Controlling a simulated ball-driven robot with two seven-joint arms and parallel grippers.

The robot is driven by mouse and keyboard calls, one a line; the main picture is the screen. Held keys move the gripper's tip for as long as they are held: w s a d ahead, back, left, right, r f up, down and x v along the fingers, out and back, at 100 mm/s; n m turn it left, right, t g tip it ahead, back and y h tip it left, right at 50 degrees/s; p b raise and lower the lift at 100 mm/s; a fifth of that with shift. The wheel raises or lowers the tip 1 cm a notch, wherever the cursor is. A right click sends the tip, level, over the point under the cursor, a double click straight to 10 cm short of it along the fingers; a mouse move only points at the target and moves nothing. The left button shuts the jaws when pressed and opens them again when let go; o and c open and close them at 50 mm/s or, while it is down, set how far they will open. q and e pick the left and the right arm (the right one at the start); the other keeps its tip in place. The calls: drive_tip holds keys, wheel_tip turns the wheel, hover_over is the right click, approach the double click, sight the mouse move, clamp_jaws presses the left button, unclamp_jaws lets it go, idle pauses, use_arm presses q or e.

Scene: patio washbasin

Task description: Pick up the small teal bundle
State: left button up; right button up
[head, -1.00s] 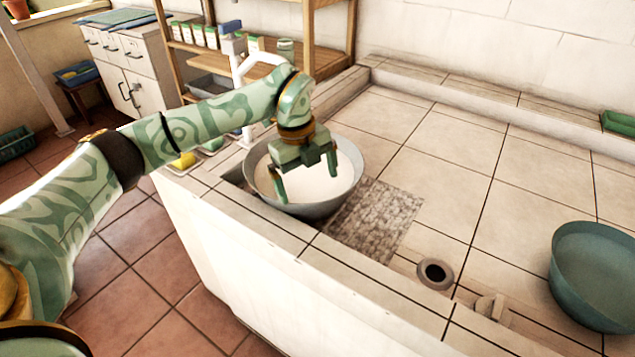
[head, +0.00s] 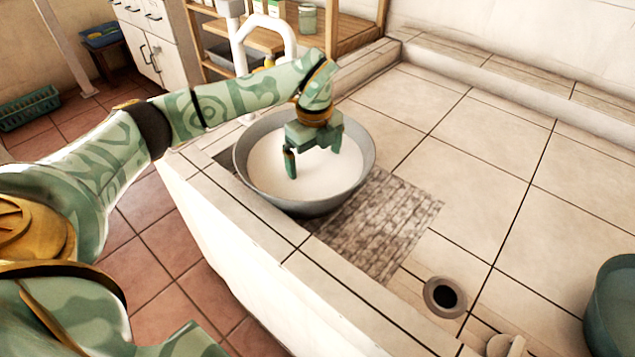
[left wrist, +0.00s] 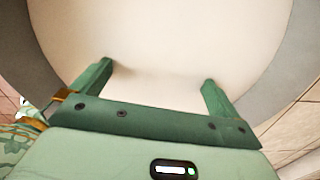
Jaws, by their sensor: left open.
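I do not see a small teal bundle in either view. A grey round basin (head: 351,192) with a smooth whitish filling (head: 268,170) stands in the washbasin trough. My left gripper (head: 313,160) is over this basin, pointing down, open and with nothing seen between its fingers. In the left wrist view its two fingers (left wrist: 157,78) stand apart against the whitish filling. I cannot tell whether the fingertips touch it. Anything under the surface is hidden. My right gripper is not in view.
A white tap (head: 262,35) rises behind the basin, close to my left forearm. A ribbed slab (head: 385,225), a drain hole (head: 445,296) and a teal tub (head: 612,310) lie to the right. The tiled top (head: 480,150) is mostly clear.

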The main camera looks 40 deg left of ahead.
sight(314, 171)
use_arm(q)
drive_tip(key=shift+f, duration=0.7)
drive_tip(key=f+b, duration=0.1)
drive_tip(key=f, duration=0.1)
drive_tip(key=f+b, duration=0.2)
drive_tip(key=f, duration=0.1)
drive_tip(key=shift+w+a+f, duration=0.1)
drive_tip(key=shift+a+f, duration=0.1)
drive_tip(key=shift+r, duration=0.25)
drive_tip(key=c, duration=1.2)
drive_tip(key=shift+r, duration=0.1)
